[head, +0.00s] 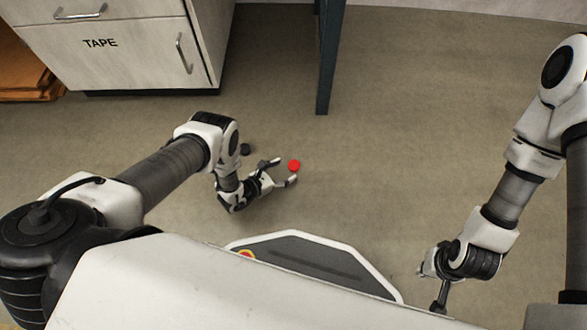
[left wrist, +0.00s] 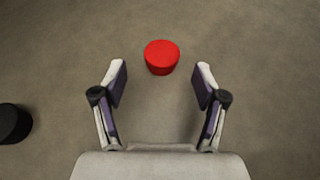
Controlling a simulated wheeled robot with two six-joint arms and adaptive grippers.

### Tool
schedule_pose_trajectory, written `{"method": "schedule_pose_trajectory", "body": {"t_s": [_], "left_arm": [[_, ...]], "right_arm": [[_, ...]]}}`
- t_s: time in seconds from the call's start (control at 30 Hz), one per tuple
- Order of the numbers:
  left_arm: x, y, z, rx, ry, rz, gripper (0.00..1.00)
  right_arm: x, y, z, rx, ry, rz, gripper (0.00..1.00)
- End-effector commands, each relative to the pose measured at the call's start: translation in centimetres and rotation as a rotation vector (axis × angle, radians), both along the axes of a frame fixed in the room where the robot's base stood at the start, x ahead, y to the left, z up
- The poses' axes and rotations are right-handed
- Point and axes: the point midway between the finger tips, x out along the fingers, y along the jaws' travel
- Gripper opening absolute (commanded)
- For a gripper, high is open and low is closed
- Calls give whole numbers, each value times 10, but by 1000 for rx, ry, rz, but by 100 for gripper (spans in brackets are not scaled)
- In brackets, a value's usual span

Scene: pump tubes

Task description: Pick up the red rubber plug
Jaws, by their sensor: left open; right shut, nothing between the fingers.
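The red rubber plug (head: 294,165) is on the grey floor in the head view, just beyond the fingertips of my left gripper (head: 285,171). In the left wrist view the plug (left wrist: 161,57) is a short red cylinder, a little ahead of the gap between the open fingers (left wrist: 161,78), roughly centred and not touched by them. My left gripper is open and empty, low near the floor. My right gripper (head: 440,285) is at the lower right of the head view, far from the plug; its fingers are partly hidden.
A black round object (head: 245,149) lies on the floor beside my left wrist; a black object also shows at the left edge of the left wrist view (left wrist: 12,123). A cabinet labelled TAPE (head: 120,50) and a dark post (head: 328,60) stand behind. Floor right of the plug is clear.

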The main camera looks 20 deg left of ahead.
Motion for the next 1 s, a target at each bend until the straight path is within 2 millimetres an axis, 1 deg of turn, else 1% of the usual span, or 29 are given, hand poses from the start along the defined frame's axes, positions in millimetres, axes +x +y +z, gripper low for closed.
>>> {"method": "schedule_pose_trajectory", "body": {"t_s": [0.03, 0.13, 0.23, 0.4, 0.43, 0.47, 0.5, 0.57, 0.6, 0.9, 1.0], "left_arm": [[7, -7, -9, -2, -3, -2, 72], [21, -17, -16, -1, -2, -3, 72], [30, -22, -17, -2, 0, -3, 72], [30, -22, -14, -1, 1, -1, 72], [30, -22, -14, -1, 1, -1, 65], [30, -22, -14, 0, 1, -2, 54], [30, -22, -14, 0, 1, -2, 40], [30, -22, -14, 0, 1, -2, 19], [30, -22, -14, 0, 1, -3, 14], [30, -22, -15, 0, 1, -3, 14], [30, -22, -12, -1, 3, -2, 14]], "right_arm": [[0, 0, -14, 0, 0, 0, 0], [0, 0, -26, 0, 0, -1, 0], [0, 0, -29, 0, -1, -3, 0], [0, 0, -26, 0, -1, -3, 0], [0, 0, -26, 0, -1, -3, 0], [0, 0, -26, 0, -1, -3, 0], [0, 0, -26, 0, -1, -3, 0], [0, 0, -26, 0, -1, -3, 0], [0, 0, -26, 0, -1, -3, 0], [0, 0, -26, 0, -1, -3, 0], [0, 0, -24, 0, -1, -3, 0]]}}
